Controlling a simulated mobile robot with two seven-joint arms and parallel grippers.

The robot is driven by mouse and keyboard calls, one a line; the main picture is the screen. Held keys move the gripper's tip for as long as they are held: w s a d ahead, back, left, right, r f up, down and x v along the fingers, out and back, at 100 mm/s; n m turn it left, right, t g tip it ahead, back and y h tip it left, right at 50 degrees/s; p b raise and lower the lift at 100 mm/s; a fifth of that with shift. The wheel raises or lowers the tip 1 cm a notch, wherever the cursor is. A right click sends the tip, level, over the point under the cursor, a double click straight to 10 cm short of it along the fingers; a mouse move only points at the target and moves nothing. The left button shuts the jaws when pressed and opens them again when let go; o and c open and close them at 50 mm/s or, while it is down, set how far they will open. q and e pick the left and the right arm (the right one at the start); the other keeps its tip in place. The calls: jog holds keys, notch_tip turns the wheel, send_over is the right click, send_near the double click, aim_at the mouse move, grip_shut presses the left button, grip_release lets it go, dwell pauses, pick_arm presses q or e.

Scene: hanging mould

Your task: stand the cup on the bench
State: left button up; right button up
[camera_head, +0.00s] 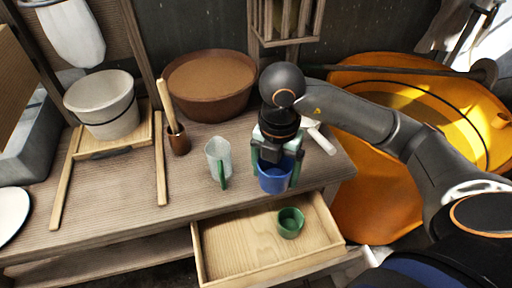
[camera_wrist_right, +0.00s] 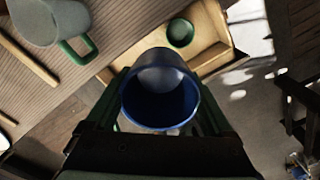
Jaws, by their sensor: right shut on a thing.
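A blue cup (camera_head: 275,180) is between the green fingers of my right gripper (camera_head: 276,172), at the front edge of the bench (camera_head: 120,185). In the right wrist view the blue cup (camera_wrist_right: 160,92) shows its open mouth towards the camera, with a finger on each side. My right gripper is shut on it and comes down from above. I cannot tell if the cup's base touches the bench. A pale grey cup with a green handle (camera_head: 218,158) stands on the bench just left of it; it also shows in the right wrist view (camera_wrist_right: 48,20).
An open wooden drawer (camera_head: 225,260) below the bench edge holds a small green cup (camera_head: 290,222). A brown bowl (camera_head: 210,88), a white pot (camera_head: 102,105) and a brown holder with a stick (camera_head: 178,140) stand behind.

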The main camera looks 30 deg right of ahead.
jog(key=shift+w+d+r+m, duration=0.5)
jog(key=shift+w+d+m, duration=0.1)
jog(key=shift+w+d, duration=0.2)
jog(key=w+d+f, duration=0.1)
jog(key=w+f, duration=0.1)
jog(key=w, duration=0.1)
jog(key=w+d+f, duration=0.2)
jog(key=w+f, duration=0.1)
jog(key=w, duration=0.1)
jog(key=w+d+f+b, duration=0.1)
jog(key=w+d+f, duration=0.1)
jog(key=w+f, duration=0.1)
jog(key=shift+w+d+f, duration=0.15)
jog(key=shift+w, duration=0.15)
jog(key=shift+w+d+f, duration=0.25)
jog(key=shift+w+f, duration=0.2)
jog(key=shift+f, duration=1.7)
jog(key=shift+f, duration=0.2)
jog(key=o, duration=1.2)
